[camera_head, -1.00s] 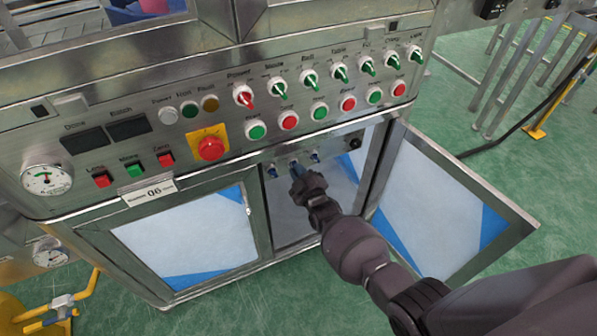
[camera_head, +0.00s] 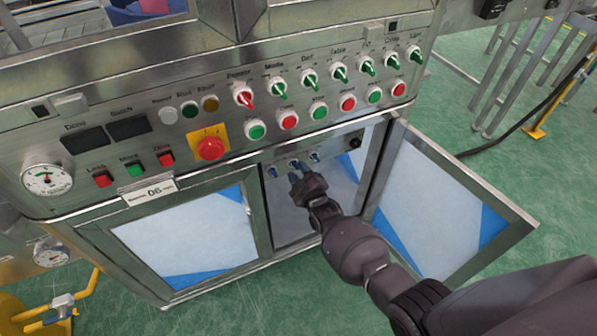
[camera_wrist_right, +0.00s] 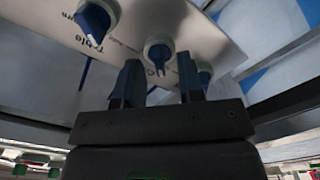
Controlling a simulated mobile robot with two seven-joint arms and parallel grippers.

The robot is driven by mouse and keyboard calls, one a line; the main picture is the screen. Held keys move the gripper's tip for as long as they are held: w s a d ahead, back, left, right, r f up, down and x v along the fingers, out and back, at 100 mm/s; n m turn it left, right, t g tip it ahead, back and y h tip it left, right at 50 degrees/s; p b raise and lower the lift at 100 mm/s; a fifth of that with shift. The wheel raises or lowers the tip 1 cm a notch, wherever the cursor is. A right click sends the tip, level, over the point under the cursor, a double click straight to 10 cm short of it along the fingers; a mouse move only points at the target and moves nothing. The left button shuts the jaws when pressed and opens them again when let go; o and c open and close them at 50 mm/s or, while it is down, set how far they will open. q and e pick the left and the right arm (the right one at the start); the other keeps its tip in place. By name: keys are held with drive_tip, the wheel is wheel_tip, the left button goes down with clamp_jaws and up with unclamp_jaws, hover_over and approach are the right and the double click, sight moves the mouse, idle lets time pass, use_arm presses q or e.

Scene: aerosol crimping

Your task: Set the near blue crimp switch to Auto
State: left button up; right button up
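Three small blue switches sit in a row on a metal panel inside the open cabinet bay: left (camera_head: 272,171), middle (camera_head: 294,163) and right (camera_head: 315,156). My right gripper (camera_head: 295,179) is just below the middle one in the head view. In the right wrist view, the gripper (camera_wrist_right: 159,82) has its two dark fingers apart. A blue switch with a white collar (camera_wrist_right: 158,50) shows beyond the gap between them, not clearly touched. Another blue switch (camera_wrist_right: 94,20) is at upper left, and a third (camera_wrist_right: 203,76) is partly hidden by a finger. Which one is labelled crimp is unreadable. My left gripper is not visible.
The open cabinet door (camera_head: 435,205) stands to the right of my right arm. A closed door (camera_head: 185,240) is on the left. Above is the main panel with green and red knobs, buttons and a red emergency stop (camera_head: 210,148).

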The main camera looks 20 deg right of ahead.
drive_tip(key=shift+s+r, duration=0.2)
drive_tip(key=shift+s, duration=0.2)
use_arm(q)
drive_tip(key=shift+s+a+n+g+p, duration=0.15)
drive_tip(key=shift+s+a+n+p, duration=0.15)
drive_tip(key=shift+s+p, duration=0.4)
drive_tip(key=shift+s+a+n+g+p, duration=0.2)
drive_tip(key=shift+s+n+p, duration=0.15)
drive_tip(key=shift+p, duration=0.65)
use_arm(e)
drive_tip(key=s, duration=0.9)
drive_tip(key=shift+s+d+f, duration=0.15)
drive_tip(key=shift+s, duration=0.15)
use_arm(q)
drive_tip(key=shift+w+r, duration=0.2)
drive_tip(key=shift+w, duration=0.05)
